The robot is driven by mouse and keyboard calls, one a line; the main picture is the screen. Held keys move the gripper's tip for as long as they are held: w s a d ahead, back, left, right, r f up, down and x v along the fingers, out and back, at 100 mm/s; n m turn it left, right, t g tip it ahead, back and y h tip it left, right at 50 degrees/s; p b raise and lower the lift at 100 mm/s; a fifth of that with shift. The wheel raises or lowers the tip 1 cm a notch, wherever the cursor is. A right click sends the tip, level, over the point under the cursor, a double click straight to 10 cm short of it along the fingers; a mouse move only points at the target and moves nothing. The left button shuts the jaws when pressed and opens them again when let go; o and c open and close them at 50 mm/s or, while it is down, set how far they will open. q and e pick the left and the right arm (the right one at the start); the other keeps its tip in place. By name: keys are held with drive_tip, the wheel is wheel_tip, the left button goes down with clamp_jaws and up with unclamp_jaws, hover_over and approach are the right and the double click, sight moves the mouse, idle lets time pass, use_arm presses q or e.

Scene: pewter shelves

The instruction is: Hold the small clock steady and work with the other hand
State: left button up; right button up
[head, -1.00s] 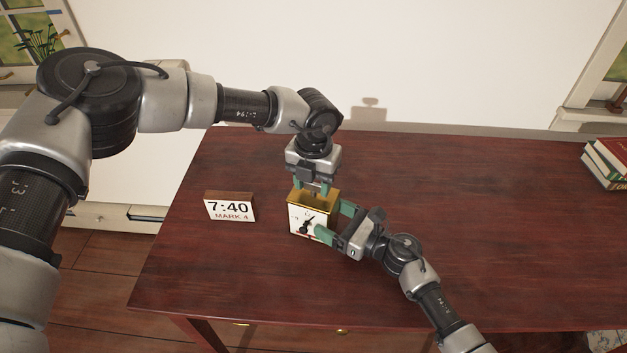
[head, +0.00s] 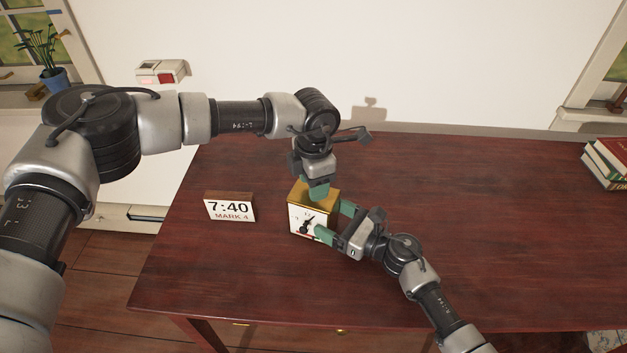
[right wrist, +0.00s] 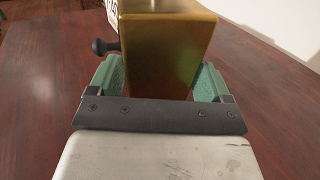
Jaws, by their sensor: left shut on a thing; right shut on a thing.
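The small clock (head: 300,219) is a golden box with a white dial and a dark knob low on its front. It stands upright on the table; its golden side fills the top of the right wrist view (right wrist: 165,50), with the dark knob at left. My right gripper (head: 337,222) is shut on the clock, one green finger on either side. My left gripper (head: 318,192) points down at the clock's top and is shut on a part there, which its fingers hide. A sign (head: 230,207) reading "7:40 MARK 4" stands left of the clock.
The dark red table (head: 480,230) is clear to the right of the clock, up to a stack of books (head: 606,164) at its right edge. A white wall (head: 430,60) rises behind the table. A red-and-white box (head: 161,72) is at the back left.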

use_arm(q)
drive_tip(key=m, duration=0.4)
drive_tip(key=shift+r+m, duration=0.1)
drive_tip(key=shift+m, duration=1.6)
drive_tip(key=o, duration=0.9)
wheel_tip(320, 180, up, 12)
